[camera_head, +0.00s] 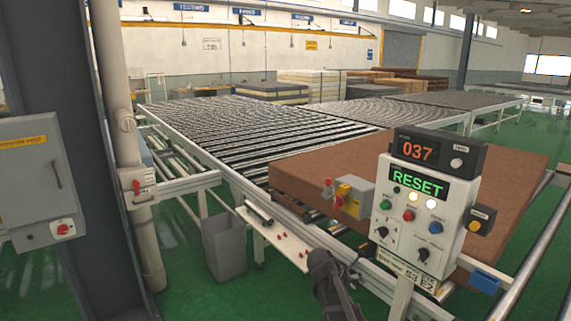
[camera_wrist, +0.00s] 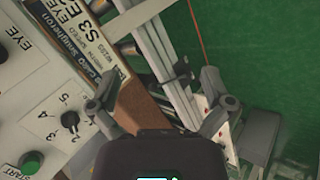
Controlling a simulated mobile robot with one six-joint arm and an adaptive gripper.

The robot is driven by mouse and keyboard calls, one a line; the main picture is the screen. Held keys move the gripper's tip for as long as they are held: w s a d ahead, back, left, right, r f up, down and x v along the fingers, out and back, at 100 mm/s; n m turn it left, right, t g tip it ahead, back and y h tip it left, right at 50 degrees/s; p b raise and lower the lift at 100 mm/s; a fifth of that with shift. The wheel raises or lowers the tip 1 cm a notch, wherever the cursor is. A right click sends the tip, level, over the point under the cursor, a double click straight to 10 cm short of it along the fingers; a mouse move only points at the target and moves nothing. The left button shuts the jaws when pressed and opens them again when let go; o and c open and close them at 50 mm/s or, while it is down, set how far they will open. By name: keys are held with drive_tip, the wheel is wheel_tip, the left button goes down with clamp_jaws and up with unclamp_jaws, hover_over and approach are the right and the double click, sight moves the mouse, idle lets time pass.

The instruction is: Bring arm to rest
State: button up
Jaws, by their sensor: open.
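My gripper (camera_wrist: 160,85) shows in the wrist view with its two dark fingers spread apart and nothing between them. In the head view a dark part of my arm (camera_head: 333,290) stands at the bottom, left of the control box (camera_head: 425,215). The box has a lit green RESET sign, a counter reading 037, and several buttons and knobs. In the wrist view the box (camera_wrist: 30,110) fills the left side, with a knob and a green START button. A brown mattress (camera_head: 340,165) lies on the rollers behind the box, partly hidden by it.
A roller conveyor (camera_head: 215,130) runs back across the hall. A grey bin (camera_head: 224,245) stands on the green floor beside it. A grey cabinet (camera_head: 35,175) and a dark column (camera_head: 70,120) stand at the left. Stacked mattresses (camera_head: 310,85) are at the back.

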drive_tip(key=s+a+f+m+g+y, duration=0.1)
drive_tip(key=s+a+f+y, duration=0.1)
drive_tip(key=s, duration=0.6)
drive_tip(key=s+a+f+m+g+y, duration=0.1)
drive_tip(key=s+f+y, duration=0.1)
drive_tip(key=s+y, duration=0.3)
drive_tip(key=s, duration=0.4)
drive_tip(key=shift+a+f+g+y, duration=0.15)
drive_tip(key=shift+a+g+y, duration=0.15)
drive_tip(key=shift+a+g, duration=0.1)
drive_tip(key=shift+d, duration=0.1)
drive_tip(key=c, duration=0.5)
drive_tip(key=shift+c, duration=0.5)
